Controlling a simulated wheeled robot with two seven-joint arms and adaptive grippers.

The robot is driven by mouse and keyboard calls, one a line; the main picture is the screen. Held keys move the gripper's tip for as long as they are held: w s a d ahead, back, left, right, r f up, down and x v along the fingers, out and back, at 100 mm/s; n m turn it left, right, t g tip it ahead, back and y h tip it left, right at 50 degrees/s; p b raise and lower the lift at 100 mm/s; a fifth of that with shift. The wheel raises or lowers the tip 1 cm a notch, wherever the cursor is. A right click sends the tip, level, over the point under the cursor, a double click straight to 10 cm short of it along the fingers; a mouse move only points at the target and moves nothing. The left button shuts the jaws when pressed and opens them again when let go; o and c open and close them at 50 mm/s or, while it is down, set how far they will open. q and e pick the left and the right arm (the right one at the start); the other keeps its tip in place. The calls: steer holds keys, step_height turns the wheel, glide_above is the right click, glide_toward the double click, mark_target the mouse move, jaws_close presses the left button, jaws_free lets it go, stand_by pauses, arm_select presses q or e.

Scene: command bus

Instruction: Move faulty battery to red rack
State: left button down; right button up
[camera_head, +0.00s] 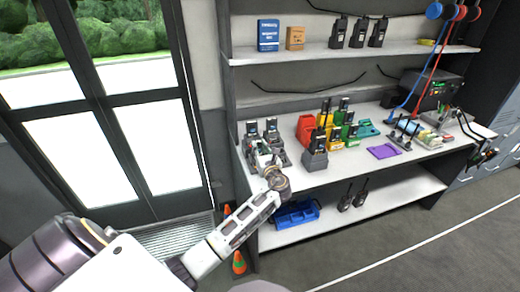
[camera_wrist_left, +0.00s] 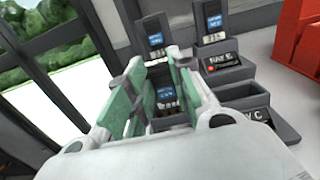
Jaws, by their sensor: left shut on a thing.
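My left gripper (camera_head: 264,152) is over the grey charger bays at the left end of the counter. In the left wrist view its green-padded fingers (camera_wrist_left: 150,95) are shut on a dark battery with a blue label (camera_wrist_left: 165,97). The battery is partly hidden by the fingers, and I cannot tell whether it is clear of its bay. Two similar units with blue labels (camera_wrist_left: 152,38) (camera_wrist_left: 213,22) stand in bays behind it. The red rack (camera_head: 306,128) stands to the right on the counter; part of it shows in the left wrist view (camera_wrist_left: 300,38).
Yellow (camera_head: 326,122) and green (camera_head: 348,128) racks with dark units stand beside the red one. A grey holder (camera_head: 315,158) stands in front of them. A purple mat (camera_head: 383,151) lies to the right. A shelf (camera_head: 350,53) hangs above the counter. Glass doors are at the left.

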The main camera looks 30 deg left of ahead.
arm_select(q)
steer(key=shift+f, duration=0.15)
steer(key=c, duration=1.3)
jaws_free()
steer(key=shift+o, duration=0.2)
arm_select(e)
steer(key=shift+w+a, duration=0.1)
steer(key=shift+w, duration=0.15)
steer(key=shift+s+f, duration=0.1)
steer(key=shift+a, duration=0.1)
